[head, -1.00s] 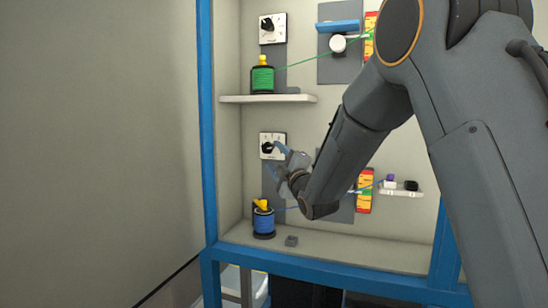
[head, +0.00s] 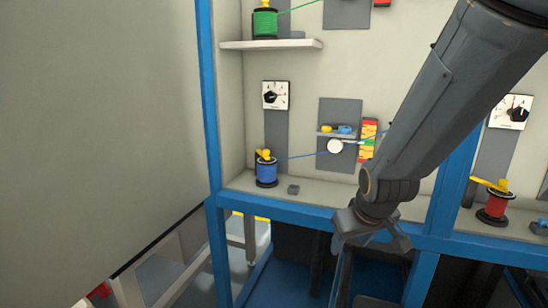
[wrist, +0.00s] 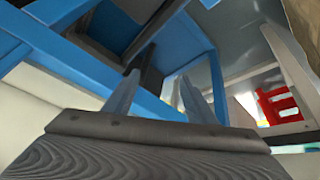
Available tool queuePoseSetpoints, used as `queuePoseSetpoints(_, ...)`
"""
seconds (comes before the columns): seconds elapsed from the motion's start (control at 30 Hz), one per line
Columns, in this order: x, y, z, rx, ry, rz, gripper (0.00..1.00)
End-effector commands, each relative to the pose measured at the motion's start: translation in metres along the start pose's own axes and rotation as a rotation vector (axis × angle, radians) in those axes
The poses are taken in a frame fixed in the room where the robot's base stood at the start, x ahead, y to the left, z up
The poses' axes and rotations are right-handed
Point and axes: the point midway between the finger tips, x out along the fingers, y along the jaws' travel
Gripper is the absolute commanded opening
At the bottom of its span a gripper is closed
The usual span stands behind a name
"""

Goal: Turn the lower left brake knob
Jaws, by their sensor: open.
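The lower left brake dial (head: 275,95) is a small square white plate with a dark knob on the panel, above the blue spool (head: 266,170). Fine details of the knob's pointer are too small to read. My gripper (head: 370,240) is below and to the right of the dial, well apart from it, in front of the blue frame's lower beam. It points downward and is open and empty. In the wrist view its two fingers (wrist: 158,88) stand apart with nothing between them; the dial does not show there.
A blue cable runs from the spool to a white roller (head: 334,146) on a grey plate. A white shelf (head: 270,45) with a green spool sits above. A second dial (head: 511,110) and a red spool (head: 496,205) stand at right. Blue beams border the lower station.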

Motion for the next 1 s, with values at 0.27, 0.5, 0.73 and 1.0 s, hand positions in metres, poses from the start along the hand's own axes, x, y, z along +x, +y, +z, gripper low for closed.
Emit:
queuePoseSetpoints(0.27, -0.04, -0.015, 0.103, 0.255, -0.283, -0.027, 0.51)
queuePoseSetpoints(0.5, -0.093, -0.019, 0.112, 0.253, -0.371, -0.039, 0.51)
queuePoseSetpoints(0.73, -0.141, -0.023, 0.122, 0.254, -0.457, -0.051, 0.51)
queuePoseSetpoints(1.0, -0.154, -0.025, 0.127, 0.253, -0.488, -0.056, 0.51)
